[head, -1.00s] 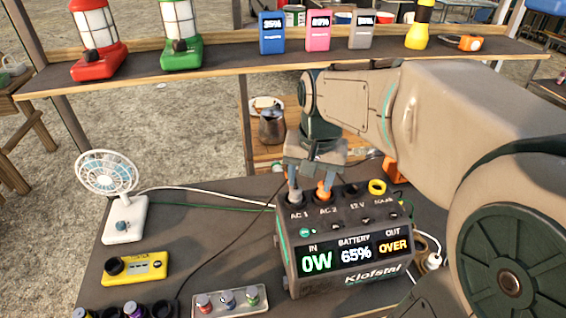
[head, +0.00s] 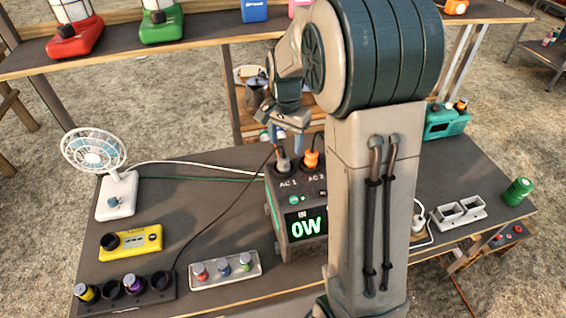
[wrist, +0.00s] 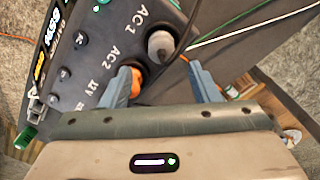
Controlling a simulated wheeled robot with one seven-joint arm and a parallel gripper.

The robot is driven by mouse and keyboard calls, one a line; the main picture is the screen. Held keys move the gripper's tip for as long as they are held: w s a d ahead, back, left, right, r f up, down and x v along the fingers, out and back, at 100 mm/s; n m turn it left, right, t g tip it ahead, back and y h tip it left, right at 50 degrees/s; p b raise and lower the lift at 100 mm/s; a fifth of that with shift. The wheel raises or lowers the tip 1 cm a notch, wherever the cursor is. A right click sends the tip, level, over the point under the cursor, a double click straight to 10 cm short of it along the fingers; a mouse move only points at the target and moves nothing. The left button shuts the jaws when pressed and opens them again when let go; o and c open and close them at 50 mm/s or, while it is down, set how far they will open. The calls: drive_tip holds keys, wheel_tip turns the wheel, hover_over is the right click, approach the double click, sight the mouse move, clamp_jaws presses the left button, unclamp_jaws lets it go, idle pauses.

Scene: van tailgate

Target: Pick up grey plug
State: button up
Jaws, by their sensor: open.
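The grey plug (head: 283,163) stands in the AC 1 socket on top of the power station (head: 299,252). It also shows in the wrist view (wrist: 160,46), between and beyond my fingertips. The orange plug (head: 311,159) stands beside it in AC 2. My gripper (wrist: 160,73) is open and empty. In the wrist view its left finger overlaps the orange plug (wrist: 137,80); I cannot tell whether they touch. In the head view my gripper (head: 278,133) is just above and behind the grey plug. My arm hides the station's right side.
A fan (head: 117,195), a yellow meter (head: 131,240) and a button strip (head: 225,270) lie left of the station. A dark socket strip (head: 125,290) is at the front left. A shelf (head: 215,42) crosses behind. Cables run across the table.

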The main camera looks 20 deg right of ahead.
sight(284, 156)
drive_tip(key=shift+s+a+f+p, duration=0.1)
drive_tip(key=shift+f+p, duration=0.15)
drive_tip(key=shift+f, duration=0.75)
drive_tip(key=shift+w+a+f+p, duration=0.1)
drive_tip(key=shift+f+p, duration=0.1)
drive_tip(key=shift+f, duration=0.8)
drive_tip(key=shift+s+a+f+p, duration=0.1)
drive_tip(key=shift+f+p, duration=0.15)
drive_tip(key=shift+f, duration=0.75)
drive_tip(key=c, duration=1.1)
